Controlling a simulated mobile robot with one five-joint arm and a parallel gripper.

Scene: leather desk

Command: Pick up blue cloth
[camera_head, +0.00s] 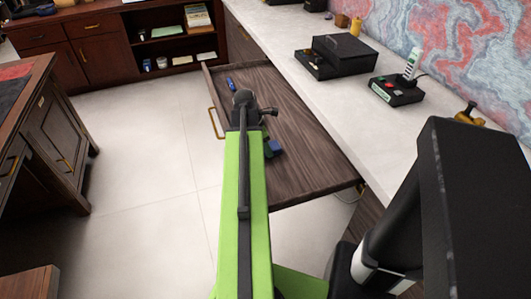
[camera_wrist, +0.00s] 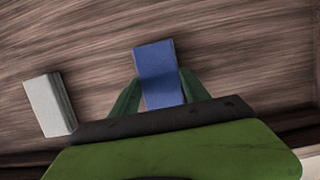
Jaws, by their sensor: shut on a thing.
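The blue cloth (camera_wrist: 156,62) looks like a small folded rectangular block. In the wrist view it sits between the two green fingers of my gripper (camera_wrist: 160,82), which are shut on it. Its far end sticks out past the fingertips over the brown wood grain. In the head view the cloth (camera_head: 276,147) shows just right of my green arm, over the open drawer (camera_head: 305,150). The arm hides most of the gripper there. I cannot tell whether the cloth touches the drawer bottom.
A pale grey block (camera_wrist: 45,104) lies left of the gripper in the wrist view. A small blue object (camera_head: 231,84) lies at the drawer's far end.

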